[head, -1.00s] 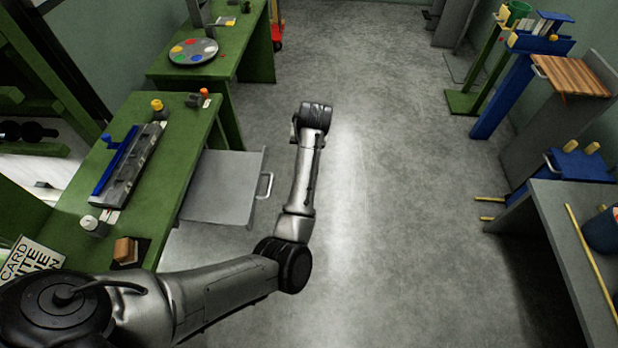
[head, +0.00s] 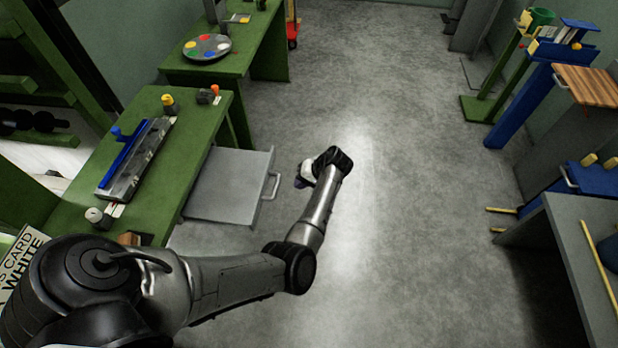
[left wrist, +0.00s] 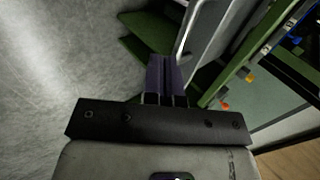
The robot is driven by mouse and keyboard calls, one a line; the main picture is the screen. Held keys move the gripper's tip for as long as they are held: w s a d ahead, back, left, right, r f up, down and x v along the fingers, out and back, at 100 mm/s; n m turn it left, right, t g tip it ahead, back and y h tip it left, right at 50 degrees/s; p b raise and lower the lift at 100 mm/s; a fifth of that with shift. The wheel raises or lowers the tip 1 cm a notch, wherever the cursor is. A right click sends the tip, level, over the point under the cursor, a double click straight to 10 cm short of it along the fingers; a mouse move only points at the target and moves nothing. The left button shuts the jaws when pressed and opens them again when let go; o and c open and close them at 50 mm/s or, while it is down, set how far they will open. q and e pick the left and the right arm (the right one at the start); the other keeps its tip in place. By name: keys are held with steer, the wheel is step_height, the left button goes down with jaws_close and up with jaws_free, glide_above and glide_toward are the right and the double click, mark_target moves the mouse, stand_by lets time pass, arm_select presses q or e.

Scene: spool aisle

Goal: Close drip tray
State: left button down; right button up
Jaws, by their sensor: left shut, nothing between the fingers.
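The drip tray (head: 228,187) is a flat grey tray pulled out from under the front green bench, over the floor. Its metal handle (head: 271,186) is on its right edge. My left gripper (head: 301,181) is just right of the handle, apart from it, and the wrist hides part of it. In the left wrist view, the dark fingers (left wrist: 166,74) are together with nothing between them. The grey tray (left wrist: 214,38) shows there beyond and right of the fingertips. My right gripper is in neither current view.
The green bench (head: 186,150) carries a long blue-handled tool (head: 127,155) and small knobs. A second green bench behind holds a round palette (head: 208,47). The floor (head: 400,180) right of my arm is clear. Stands and a grey table (head: 585,240) line the right side.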

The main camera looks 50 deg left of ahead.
arm_select(q)
steer(key=s+a+f, duration=0.2)
steer(key=s+a, duration=0.1)
steer(key=a, duration=0.1)
steer(key=shift+s+f, duration=0.35)
steer(key=shift+s, duration=0.05)
